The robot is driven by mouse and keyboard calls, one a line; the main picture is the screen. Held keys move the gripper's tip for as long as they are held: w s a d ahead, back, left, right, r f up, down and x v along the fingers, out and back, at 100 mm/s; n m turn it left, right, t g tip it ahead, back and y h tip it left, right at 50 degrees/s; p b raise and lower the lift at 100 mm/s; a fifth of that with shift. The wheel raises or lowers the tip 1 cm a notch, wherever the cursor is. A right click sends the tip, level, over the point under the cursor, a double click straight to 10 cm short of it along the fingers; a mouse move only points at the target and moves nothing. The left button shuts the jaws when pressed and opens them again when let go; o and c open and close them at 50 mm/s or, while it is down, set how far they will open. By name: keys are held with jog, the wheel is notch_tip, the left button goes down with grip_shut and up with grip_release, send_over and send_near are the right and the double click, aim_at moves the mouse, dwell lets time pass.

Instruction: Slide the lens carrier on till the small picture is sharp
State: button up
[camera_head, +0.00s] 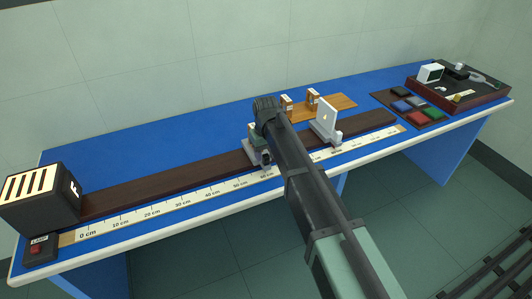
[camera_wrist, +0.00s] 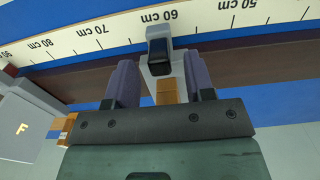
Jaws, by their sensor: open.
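The lens carrier (camera_head: 254,156) stands on the dark rail (camera_head: 180,178), partly hidden behind my arm in the head view. In the wrist view the carrier (camera_wrist: 159,46) shows a grey body with a dark top, near the 60 cm mark. My gripper (camera_wrist: 160,82) is open, its two purple fingers on either side of the carrier's line; I cannot tell whether they touch it. The white screen (camera_head: 327,121) stands on the rail farther right. In the wrist view the screen (camera_wrist: 25,115) bears a small, pale F; its sharpness is hard to judge.
A black lamp box (camera_head: 40,200) with a lit F faces along the rail from the left end. A centimetre scale (camera_head: 150,213) runs along the front. Behind the rail is a wooden rack (camera_head: 340,101). Coloured blocks (camera_head: 415,108) and a dark tray (camera_head: 460,100) lie at right.

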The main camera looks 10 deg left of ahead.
notch_tip(320, 180, up, 8)
jog(key=p, duration=0.6)
jog(key=shift+r+p, duration=0.2)
jog(key=shift+p, duration=0.2)
jog(key=s+d+m, duration=0.3)
jog(key=s+d, duration=0.7)
jog(key=d, duration=0.5)
jog(key=s+d+m, duration=0.4)
jog(key=s+d, duration=0.6)
jog(key=d, duration=0.5)
jog(key=shift+s+d, duration=0.25)
jog(key=shift+s, duration=0.1)
dwell(0.8)
